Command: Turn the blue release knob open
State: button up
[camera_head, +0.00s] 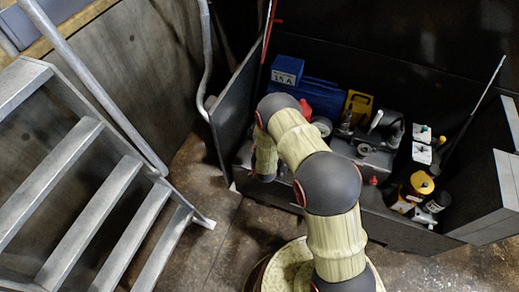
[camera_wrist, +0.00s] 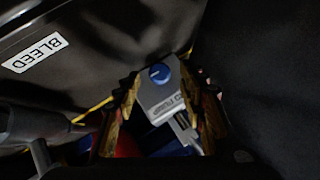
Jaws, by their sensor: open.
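The blue release knob (camera_wrist: 160,73) is a small round knob with a light mark, on the end of a grey block (camera_wrist: 166,100) in the wrist view. My gripper (camera_wrist: 163,76) is open, with one finger on each side of the block and the knob between the fingertips. No clear contact with the knob shows. In the head view my arm reaches into the open dark cabinet (camera_head: 405,236); the knob and my gripper cannot be made out there.
A dark panel labelled BLEED (camera_wrist: 35,52) lies left of my fingers in the wrist view. In the head view, a blue box marked 15A (camera_head: 287,70), a yellow part (camera_head: 358,104) and yellow bottles (camera_head: 420,184) crowd the cabinet. Metal stairs (camera_head: 85,190) stand left.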

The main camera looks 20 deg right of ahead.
jog(key=v, duration=0.9)
jog(key=shift+s+r, duration=0.2)
jog(key=shift+s, duration=0.1)
jog(key=s+a+f+n+g, duration=0.1)
jog(key=s+f+n+g, duration=0.25)
jog(key=s+f, duration=0.4)
jog(key=s+a+r+n+g+y, duration=0.1)
jog(key=s+a+r+g, duration=0.1)
jog(key=s+r+g, duration=0.3)
jog(key=s+d+r+n+t, duration=0.1)
jog(key=s+r, duration=0.5)
jog(key=r, duration=1.2)
jog(key=s+d+r+n+t+p, duration=0.1)
jog(key=s+r, duration=0.5)
jog(key=r, duration=1.2)
jog(key=s+d+r+n+t, duration=0.1)
jog(key=s+r, duration=0.5)
jog(key=r, duration=1.2)
jog(key=shift+s+d+n+t+y+p, duration=0.35)
jog(key=shift+d+n, duration=0.1)
jog(key=shift+n, duration=0.7)
